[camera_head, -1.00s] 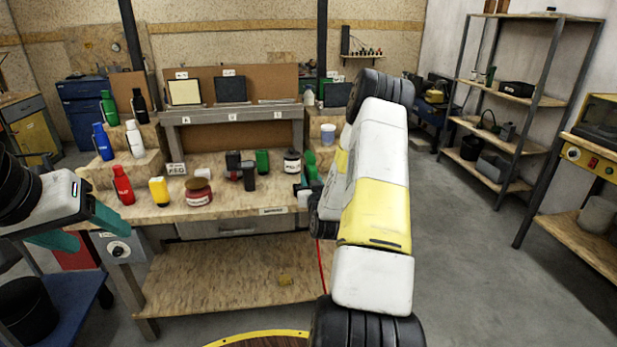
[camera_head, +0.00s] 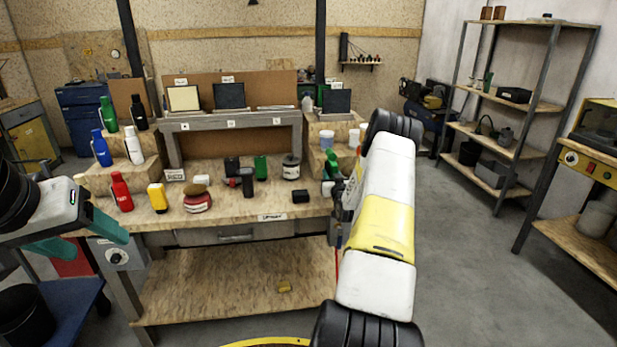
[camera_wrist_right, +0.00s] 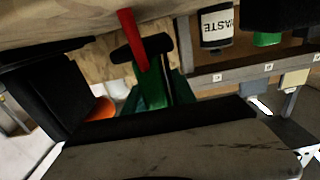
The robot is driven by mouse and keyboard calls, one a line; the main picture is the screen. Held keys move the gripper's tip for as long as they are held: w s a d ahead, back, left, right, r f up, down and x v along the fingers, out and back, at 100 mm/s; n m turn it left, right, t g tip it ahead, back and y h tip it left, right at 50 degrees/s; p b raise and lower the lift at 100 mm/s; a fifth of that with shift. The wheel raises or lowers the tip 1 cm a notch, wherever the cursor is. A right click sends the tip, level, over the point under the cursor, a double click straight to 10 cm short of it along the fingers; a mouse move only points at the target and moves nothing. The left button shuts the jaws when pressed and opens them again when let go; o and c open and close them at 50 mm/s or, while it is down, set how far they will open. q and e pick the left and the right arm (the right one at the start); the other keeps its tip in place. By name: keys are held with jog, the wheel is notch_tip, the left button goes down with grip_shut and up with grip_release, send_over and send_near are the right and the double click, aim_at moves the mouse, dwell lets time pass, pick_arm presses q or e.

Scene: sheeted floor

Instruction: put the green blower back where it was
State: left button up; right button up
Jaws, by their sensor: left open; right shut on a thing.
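The green blower (camera_wrist_right: 153,90), with a red nozzle and a black cross-piece, is between the dark jaws of my right gripper in the right wrist view. My right gripper (camera_head: 338,205) is shut on it at the right end of the workbench. In the head view only a green part of the blower (camera_head: 331,162) shows; my right arm hides much of the grip. Whether the blower touches the bench I cannot tell. My left gripper (camera_head: 98,238), with teal fingers, is open and empty left of the bench's front.
The workbench (camera_head: 240,208) holds red, yellow, black and green containers and a WASTE can (camera_head: 291,167). A black box (camera_head: 300,196) lies near its front right. Wooden steps (camera_head: 330,140) with white cups stand at the right end.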

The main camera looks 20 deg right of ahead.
jog(key=shift+f, duration=1)
jog(key=o, duration=0.3)
jog(key=shift+f, duration=0.2)
jog(key=o, duration=0.5)
